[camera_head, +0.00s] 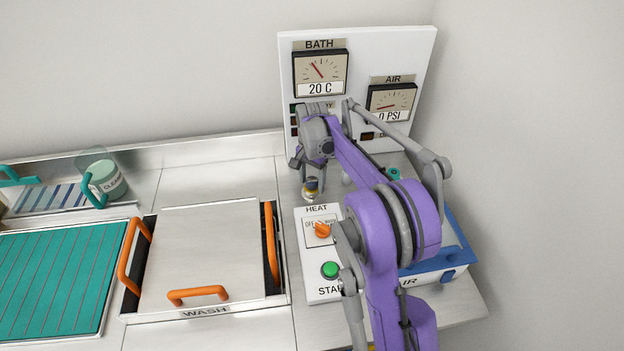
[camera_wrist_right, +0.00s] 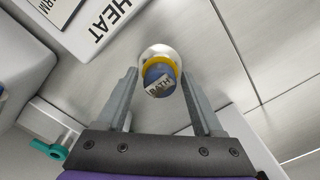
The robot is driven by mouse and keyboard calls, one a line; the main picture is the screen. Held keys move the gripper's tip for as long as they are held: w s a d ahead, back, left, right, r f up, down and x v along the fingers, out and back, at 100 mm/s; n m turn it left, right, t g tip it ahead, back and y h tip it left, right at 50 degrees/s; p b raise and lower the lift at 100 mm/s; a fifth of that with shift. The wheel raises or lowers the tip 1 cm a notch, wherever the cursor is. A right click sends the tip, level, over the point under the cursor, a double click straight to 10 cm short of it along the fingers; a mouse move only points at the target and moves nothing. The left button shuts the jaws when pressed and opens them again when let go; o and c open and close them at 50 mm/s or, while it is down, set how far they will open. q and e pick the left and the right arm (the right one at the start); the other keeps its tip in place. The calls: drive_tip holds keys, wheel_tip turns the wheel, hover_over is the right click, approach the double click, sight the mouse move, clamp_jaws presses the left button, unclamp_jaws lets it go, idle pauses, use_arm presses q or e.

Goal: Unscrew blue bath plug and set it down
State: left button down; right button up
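The blue bath plug (camera_wrist_right: 158,82) has a yellow ring and a pale label reading BATH, partly legible, and sits on a round metal fitting (camera_wrist_right: 158,54). In the head view the plug (camera_head: 311,187) shows small, behind the HEAT panel and below my right gripper (camera_head: 311,172). In the right wrist view my right gripper (camera_wrist_right: 159,74) is open, with one finger on each side of the plug. Narrow gaps show between the fingers and the plug. My left gripper is not in view.
The HEAT panel (camera_head: 310,270) with an orange knob (camera_head: 322,230) and green button (camera_head: 330,269) is just in front. The gauge board (camera_head: 363,65) stands behind. A WASH lid (camera_head: 200,255) with orange handles lies left. The counter (camera_head: 245,183) left of the plug is clear.

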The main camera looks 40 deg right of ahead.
clamp_jaws()
drive_tip(key=n, duration=1.2)
unclamp_jaws()
